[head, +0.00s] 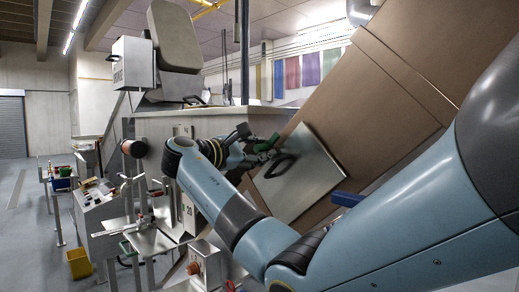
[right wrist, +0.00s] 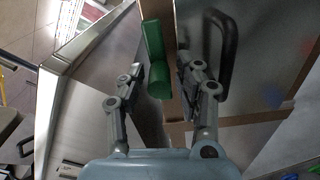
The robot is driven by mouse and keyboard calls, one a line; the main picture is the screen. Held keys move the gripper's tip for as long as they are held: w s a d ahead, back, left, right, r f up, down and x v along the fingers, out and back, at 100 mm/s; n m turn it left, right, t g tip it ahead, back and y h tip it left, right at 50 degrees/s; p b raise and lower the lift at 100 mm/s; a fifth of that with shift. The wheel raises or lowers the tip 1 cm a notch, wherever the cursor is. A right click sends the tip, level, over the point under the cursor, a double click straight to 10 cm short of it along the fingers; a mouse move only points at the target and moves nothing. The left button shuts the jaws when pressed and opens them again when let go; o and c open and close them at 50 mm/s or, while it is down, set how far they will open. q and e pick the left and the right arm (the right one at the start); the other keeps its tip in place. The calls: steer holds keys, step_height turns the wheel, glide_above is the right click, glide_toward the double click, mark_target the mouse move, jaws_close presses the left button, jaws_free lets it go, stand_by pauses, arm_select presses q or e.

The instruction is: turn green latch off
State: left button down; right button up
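The green latch (head: 267,143) is at the upper left edge of a metal panel in the head view. In the right wrist view the green latch (right wrist: 154,42) has a flat upper piece and a rounded lower piece. My right gripper (head: 247,146) is right beside the latch. In the right wrist view my right gripper (right wrist: 160,74) is open, with its fingers apart on either side of the latch's lower part. Whether a finger touches the latch is unclear. My left gripper is not in view.
The metal panel (head: 306,180) bears a dark loop handle (head: 280,166), which stands close to the right finger in the right wrist view. A blue bar (head: 347,199) sticks out below the panel. A control console (head: 103,207) and a yellow bin (head: 79,263) stand at the left.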

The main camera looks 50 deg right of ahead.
jaws_close()
steer(key=shift+m+b, duration=0.4)
steer(key=shift+b, duration=0.05)
steer(key=shift+r, duration=0.1)
steer(key=shift+o, duration=1.6)
jaws_free()
steer(key=w+a, duration=0.1)
steer(key=a, duration=1.1)
steer(key=shift+w, duration=0.15)
